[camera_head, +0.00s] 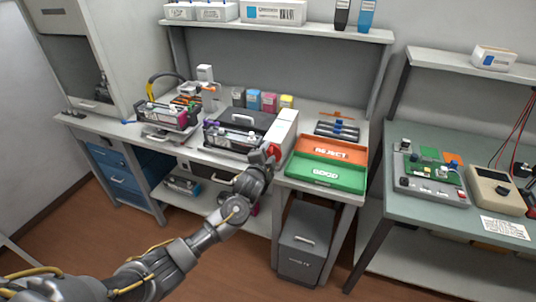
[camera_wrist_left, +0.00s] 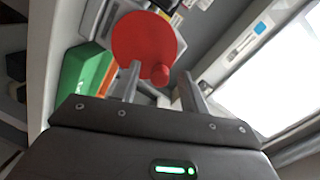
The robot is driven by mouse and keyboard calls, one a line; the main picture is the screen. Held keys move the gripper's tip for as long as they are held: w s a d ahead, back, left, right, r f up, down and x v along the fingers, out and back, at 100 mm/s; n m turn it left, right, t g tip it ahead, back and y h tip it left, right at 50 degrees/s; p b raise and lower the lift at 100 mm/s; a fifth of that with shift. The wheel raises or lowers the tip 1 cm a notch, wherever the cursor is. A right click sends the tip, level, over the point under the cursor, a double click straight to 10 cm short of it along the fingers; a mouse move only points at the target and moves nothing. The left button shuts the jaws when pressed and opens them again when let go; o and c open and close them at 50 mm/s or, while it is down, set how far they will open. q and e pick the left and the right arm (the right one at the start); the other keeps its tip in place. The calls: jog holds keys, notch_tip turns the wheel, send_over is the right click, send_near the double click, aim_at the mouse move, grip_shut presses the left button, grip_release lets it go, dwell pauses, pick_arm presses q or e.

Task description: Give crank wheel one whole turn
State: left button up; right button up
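The crank wheel (camera_wrist_left: 145,38) is a red disc with a small round red knob (camera_wrist_left: 159,75) near its rim. In the head view the wheel (camera_head: 275,150) shows as a small red patch at the front of the white box, partly hidden by my gripper. My left gripper (camera_head: 265,159) is right in front of it. In the left wrist view its two fingers (camera_wrist_left: 161,88) are apart, with the knob appearing between their tips. I cannot tell whether either finger touches the knob. My right gripper is not in view.
A black-lidded machine (camera_head: 240,130) stands left of the wheel. The orange REJECT tray (camera_head: 305,151) and green GOOD tray (camera_head: 350,182) lie to the right. Coloured cartridges (camera_head: 268,101) stand behind. A grey bin (camera_head: 306,240) is under the bench.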

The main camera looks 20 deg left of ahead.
pick_arm(q)
jog(key=s+r+b, duration=0.1)
jog(key=s, duration=0.9)
jog(key=shift+s+r, duration=0.25)
jog(key=shift+s, duration=0.15)
